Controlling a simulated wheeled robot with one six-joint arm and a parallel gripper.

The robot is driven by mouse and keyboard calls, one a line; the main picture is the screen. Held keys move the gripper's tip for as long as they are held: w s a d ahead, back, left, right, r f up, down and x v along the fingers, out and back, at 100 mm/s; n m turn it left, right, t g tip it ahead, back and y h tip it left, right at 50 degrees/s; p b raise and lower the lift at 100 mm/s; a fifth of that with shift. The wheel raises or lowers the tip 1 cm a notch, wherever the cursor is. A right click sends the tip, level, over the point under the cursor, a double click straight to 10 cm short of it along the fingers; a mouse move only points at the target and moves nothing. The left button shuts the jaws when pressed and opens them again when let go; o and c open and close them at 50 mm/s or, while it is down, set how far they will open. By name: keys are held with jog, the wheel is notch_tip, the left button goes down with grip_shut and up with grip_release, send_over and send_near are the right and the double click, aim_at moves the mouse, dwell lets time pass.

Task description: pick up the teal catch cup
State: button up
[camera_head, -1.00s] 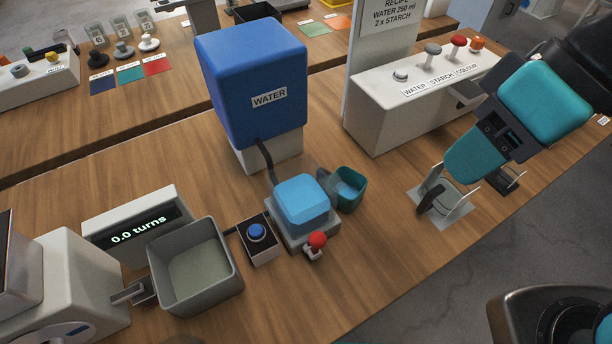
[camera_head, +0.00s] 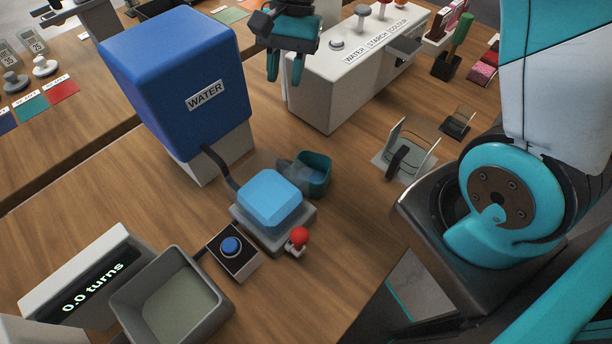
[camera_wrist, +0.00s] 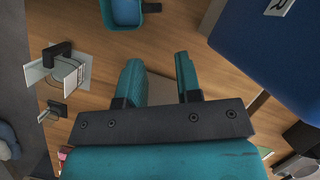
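The teal catch cup (camera_head: 313,172) stands on the wooden table just behind and right of the light blue block (camera_head: 270,196) on its grey base. Pale blue shows inside the cup. In the wrist view the cup (camera_wrist: 124,14) is at the top edge, partly cut off, beyond my fingertips. My gripper (camera_head: 285,78) hangs above the table, right of the blue water tank and well away from the cup. In the wrist view my gripper (camera_wrist: 158,62) has its two teal fingers apart, with only table between them.
The big blue water tank (camera_head: 175,80) rises behind and left of the cup. A white dispenser box (camera_head: 350,85) stands at the back. A clear holder with a black handle (camera_head: 405,150) is to the right. A red-knobbed lever (camera_head: 299,238) is in front. Bare table separates cup and holder.

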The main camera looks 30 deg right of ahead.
jog(key=shift+m, duration=0.9)
jog(key=shift+w+d+f+p+x, duration=0.2)
jog(key=shift+p+x, duration=0.45)
jog(key=shift+x, duration=2.5)
jog(key=shift+s+d+p+x, duration=0.1)
jog(key=shift+d+p+x, duration=0.35)
jog(key=shift+x, duration=2.7)
jog(key=shift+w+d+f+p+x, duration=0.15)
jog(key=shift+p+x, duration=0.65)
jog(key=shift+x, duration=2.35)
grip_shut()
